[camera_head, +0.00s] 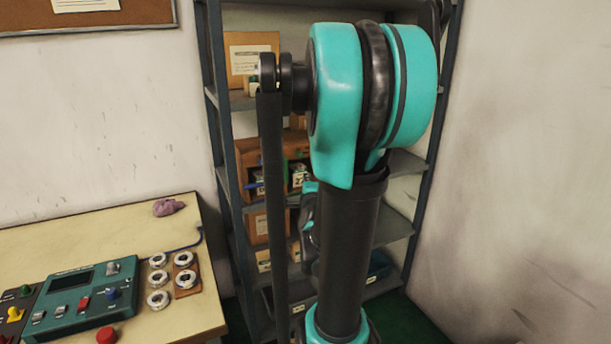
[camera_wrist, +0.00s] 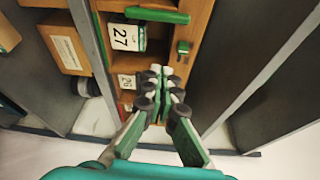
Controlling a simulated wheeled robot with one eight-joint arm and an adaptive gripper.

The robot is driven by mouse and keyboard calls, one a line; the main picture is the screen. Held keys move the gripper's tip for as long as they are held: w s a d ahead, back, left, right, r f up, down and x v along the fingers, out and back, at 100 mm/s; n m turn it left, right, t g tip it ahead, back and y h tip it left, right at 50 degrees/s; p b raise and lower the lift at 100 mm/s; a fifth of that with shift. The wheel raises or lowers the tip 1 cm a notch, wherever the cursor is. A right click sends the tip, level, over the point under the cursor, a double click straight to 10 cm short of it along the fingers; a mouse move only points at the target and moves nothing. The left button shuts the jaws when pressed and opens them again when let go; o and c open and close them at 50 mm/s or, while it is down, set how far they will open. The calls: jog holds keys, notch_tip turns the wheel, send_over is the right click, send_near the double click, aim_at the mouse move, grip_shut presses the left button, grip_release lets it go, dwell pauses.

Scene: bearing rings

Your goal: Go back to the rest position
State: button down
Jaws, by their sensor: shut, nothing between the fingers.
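My gripper (camera_wrist: 163,105) shows in the wrist view, its fingertips together and nothing between them. It is in front of the shelf unit and apart from it as far as I can tell. In the head view my teal and black arm stands upright in front of the shelf, and the gripper's fingertips are hidden there. Several bearing rings (camera_head: 157,280) lie on the table (camera_head: 70,237) at the left, beside a teal control box (camera_head: 75,295). A ring (camera_head: 185,279) lies on a small brown pad.
A grey metal shelf unit (camera_head: 222,130) holds boxes and a wooden cabinet (camera_head: 245,160). The wrist view shows a label "27" (camera_wrist: 125,37) and a green handle (camera_wrist: 157,15) close to the gripper. The wall bounds the right side.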

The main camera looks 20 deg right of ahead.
jog(key=s+a+f+n+g+y, duration=0.6)
jog(key=s+a+f+n, duration=0.1)
jog(key=a+f+n, duration=0.55)
jog(key=s+a+f+n+g, duration=0.2)
jog(key=s+f+n+g, duration=0.4)
jog(key=s+n, duration=0.4)
jog(key=s+f, duration=0.1)
jog(key=s, duration=0.2)
jog(key=shift+a+g+h, duration=0.2)
jog(key=shift+g+h, duration=0.1)
jog(key=shift+h, duration=0.1)
